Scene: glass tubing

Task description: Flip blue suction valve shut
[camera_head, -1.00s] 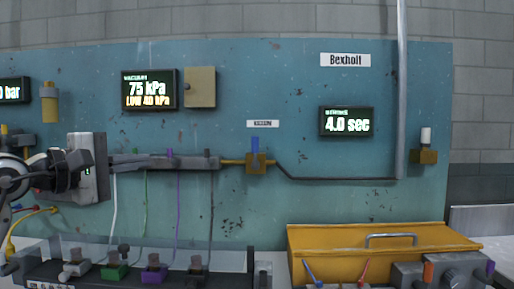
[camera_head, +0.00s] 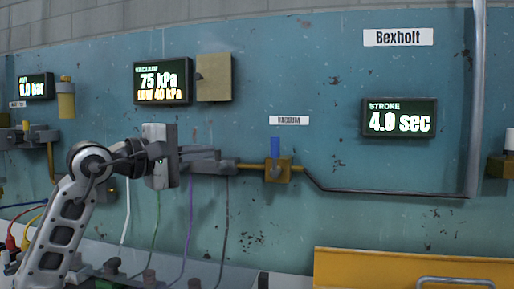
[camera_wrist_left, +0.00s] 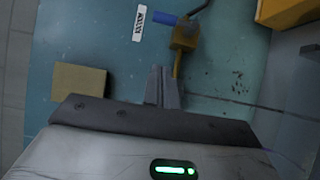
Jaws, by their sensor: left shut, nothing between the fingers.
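The blue valve handle (camera_head: 275,148) stands upright on a brass valve body (camera_head: 277,171), under the VACUUM label on the teal panel. The handle also shows in the left wrist view (camera_wrist_left: 165,18), with the brass body (camera_wrist_left: 184,37) beside it. My left gripper (camera_head: 215,154) is shut and empty, to the left of the valve at nearly the same height. In the left wrist view its fingertips (camera_wrist_left: 162,75) point toward the valve and look apart from it. The gripper partly hides the hose manifold behind it. My right gripper is not in view.
A vacuum display (camera_head: 162,82) reads 75 kPa, LOW 40 kPa. A stroke display (camera_head: 399,118) reads 4.0 sec. A dark pipe (camera_head: 380,192) runs right from the valve. A yellow box (camera_head: 390,265) stands at lower right. Hoses hang below the manifold.

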